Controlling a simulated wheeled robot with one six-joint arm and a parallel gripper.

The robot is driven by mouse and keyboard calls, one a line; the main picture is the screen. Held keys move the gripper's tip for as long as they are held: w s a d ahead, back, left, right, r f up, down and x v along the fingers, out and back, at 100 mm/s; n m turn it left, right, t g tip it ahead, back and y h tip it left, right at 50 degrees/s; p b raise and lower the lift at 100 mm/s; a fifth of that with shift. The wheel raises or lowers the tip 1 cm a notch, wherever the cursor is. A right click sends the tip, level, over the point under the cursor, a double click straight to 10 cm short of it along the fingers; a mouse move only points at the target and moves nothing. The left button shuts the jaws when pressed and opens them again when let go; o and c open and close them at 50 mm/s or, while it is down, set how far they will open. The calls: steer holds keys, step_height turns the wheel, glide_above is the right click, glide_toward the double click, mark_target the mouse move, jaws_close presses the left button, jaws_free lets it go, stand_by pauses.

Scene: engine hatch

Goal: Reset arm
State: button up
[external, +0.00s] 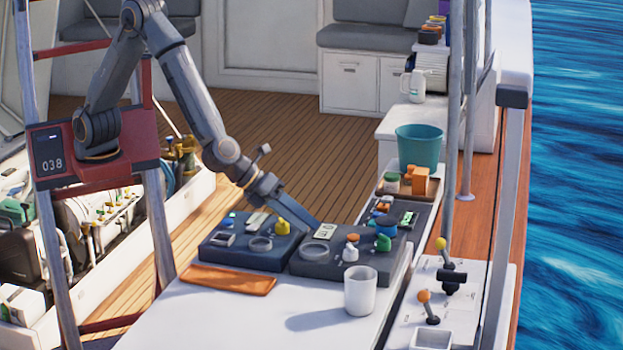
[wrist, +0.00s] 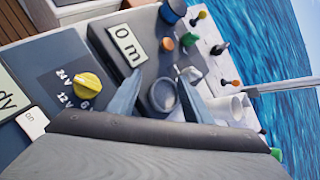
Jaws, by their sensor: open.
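My arm reaches down from the red mount at the left to the control panels on the white counter. My gripper (external: 316,227) is at the near, right-hand dark panel (external: 300,266), close to its small display (external: 325,231). In the wrist view my gripper (wrist: 159,80) has its two blue-grey fingers apart, with nothing held between them. A dark round ring (wrist: 163,97) shows between the fingers, beyond them. The display marked "0 m" (wrist: 127,45) is beside the left finger. Whether the fingers touch the panel cannot be told.
A yellow knob (external: 283,228) stands on the left panel (external: 215,255). White and green knobs (external: 383,246) stand on the right one. An orange tray (external: 228,281) and white cup (external: 360,291) are in front. A teal bucket (external: 419,148) and levers (external: 425,300) are at the right.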

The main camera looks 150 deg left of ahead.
steer(key=d+n, duration=0.1)
steer(key=d, duration=0.2)
steer(key=d+n+h, duration=0.1)
steer(key=d+n, duration=0.1)
steer(key=d, duration=0.1)
steer(key=s+d+n+h, duration=0.1)
steer(key=d+n, duration=0.1)
steer(key=shift+s+d+r, duration=0.1)
steer(key=shift+d+r, duration=0.3)
steer(key=d+r+n+t+h, duration=0.15)
steer(key=d+n+h, duration=0.25)
steer(key=d+n, duration=0.55)
steer(key=s+d+f+n+g+h, duration=0.1)
steer(key=s+d+f+g, duration=0.1)
steer(key=s+d, duration=0.7)
steer(key=s+d+f+g+h, duration=0.1)
steer(key=s+d+f+g, duration=0.1)
steer(key=s+d, duration=0.7)
steer(key=s+g, duration=0.1)
steer(key=s, duration=0.5)
steer(key=shift+f+n, duration=0.3)
steer(key=shift+n, duration=0.05)
steer(key=shift+d, duration=0.1)
